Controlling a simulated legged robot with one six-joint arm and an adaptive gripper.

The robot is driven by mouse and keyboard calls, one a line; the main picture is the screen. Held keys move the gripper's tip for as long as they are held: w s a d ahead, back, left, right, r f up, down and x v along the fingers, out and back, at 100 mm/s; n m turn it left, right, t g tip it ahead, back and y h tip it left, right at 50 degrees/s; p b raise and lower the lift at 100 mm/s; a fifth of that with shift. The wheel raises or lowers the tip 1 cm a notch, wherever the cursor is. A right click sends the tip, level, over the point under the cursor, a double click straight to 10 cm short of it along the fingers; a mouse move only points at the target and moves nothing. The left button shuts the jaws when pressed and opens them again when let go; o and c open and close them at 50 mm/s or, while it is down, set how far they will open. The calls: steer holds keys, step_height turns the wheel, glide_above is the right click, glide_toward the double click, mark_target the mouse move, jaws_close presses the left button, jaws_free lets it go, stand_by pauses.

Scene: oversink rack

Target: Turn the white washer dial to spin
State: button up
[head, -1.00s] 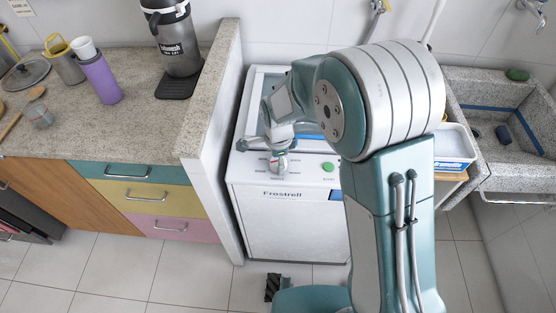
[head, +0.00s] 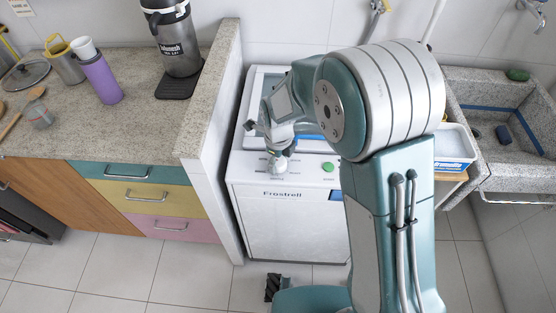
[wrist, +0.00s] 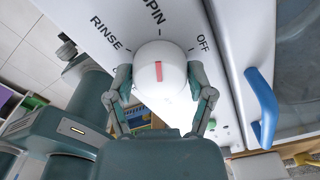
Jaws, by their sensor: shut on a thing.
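The white washer (head: 290,225), lettered "Frostrell", stands behind my arm. Its white dial (wrist: 160,85) has a red mark and fills the middle of the wrist view. The mark points straight up, in line with the tick under the "SPIN" label (wrist: 153,13). The "RINSE" label (wrist: 105,32) is to the left and the "OFF" label (wrist: 203,44) to the right. My gripper (wrist: 160,92) is shut on the dial, a finger on each side. In the head view my gripper (head: 279,161) is over the control panel and mostly hides the dial.
A green button (head: 327,167) is on the panel right of the dial. A blue handle (wrist: 262,105) shows in the wrist view. A stone counter (head: 130,130) with a purple bottle (head: 101,80) is to the left. A stone sink (head: 500,110) is to the right.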

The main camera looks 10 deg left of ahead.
steer(key=shift+w+m, duration=0.15)
steer(key=shift+m, duration=0.25)
steer(key=o, duration=1.1)
step_height(320, 180, up, 12)
stand_by(0.5)
